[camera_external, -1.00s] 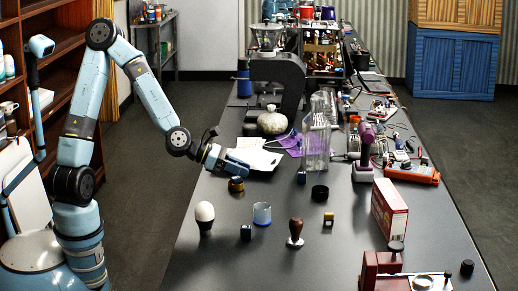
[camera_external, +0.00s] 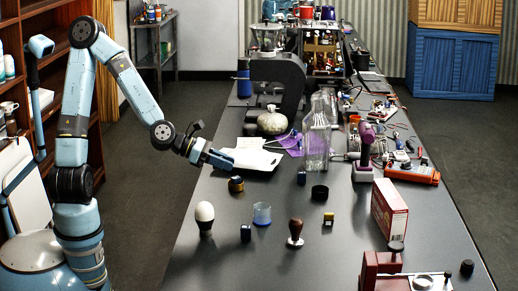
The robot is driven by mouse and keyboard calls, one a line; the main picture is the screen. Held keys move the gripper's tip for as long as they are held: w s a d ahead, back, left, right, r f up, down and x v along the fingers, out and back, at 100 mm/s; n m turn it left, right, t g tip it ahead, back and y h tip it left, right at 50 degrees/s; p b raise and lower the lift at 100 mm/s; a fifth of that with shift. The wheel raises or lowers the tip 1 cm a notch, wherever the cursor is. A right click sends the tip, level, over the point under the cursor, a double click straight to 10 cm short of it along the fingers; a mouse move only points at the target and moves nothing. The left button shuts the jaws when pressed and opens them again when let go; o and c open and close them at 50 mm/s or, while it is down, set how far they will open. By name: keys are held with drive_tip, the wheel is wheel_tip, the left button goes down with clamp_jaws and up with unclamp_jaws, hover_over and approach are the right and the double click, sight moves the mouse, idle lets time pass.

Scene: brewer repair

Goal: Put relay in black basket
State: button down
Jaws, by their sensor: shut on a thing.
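My gripper (camera_external: 226,160) is in the air above the near left part of the table, in front of the white papers. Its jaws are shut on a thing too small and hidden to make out. I cannot tell which object is the relay. A small dark blue block (camera_external: 246,233) and another one (camera_external: 301,177) stand on the table. A small yellow-and-black block (camera_external: 328,219) is right of the middle. A low round black container (camera_external: 319,192) stands on the table to the right of my gripper. I cannot tell whether it is the black basket.
A brass-and-black piece (camera_external: 236,184) lies just below my gripper. An egg on a dark stand (camera_external: 205,216), a clear blue cup (camera_external: 262,214) and a wooden-handled stamp (camera_external: 295,233) stand nearer. A red box (camera_external: 389,210) is at the right. White papers (camera_external: 250,157) lie behind.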

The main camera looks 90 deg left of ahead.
drive_tip(key=w+a+f, duration=0.1)
drive_tip(key=w+a, duration=0.2)
drive_tip(key=w, duration=0.8)
drive_tip(key=w+a, duration=0.3)
drive_tip(key=w, duration=0.7)
drive_tip(key=w+a+f, duration=0.1)
drive_tip(key=w+a, duration=0.2)
drive_tip(key=w, duration=0.8)
drive_tip(key=shift+f, duration=3.9)
drive_tip(key=c, duration=0.8)
unclamp_jaws()
drive_tip(key=shift+r, duration=0.1)
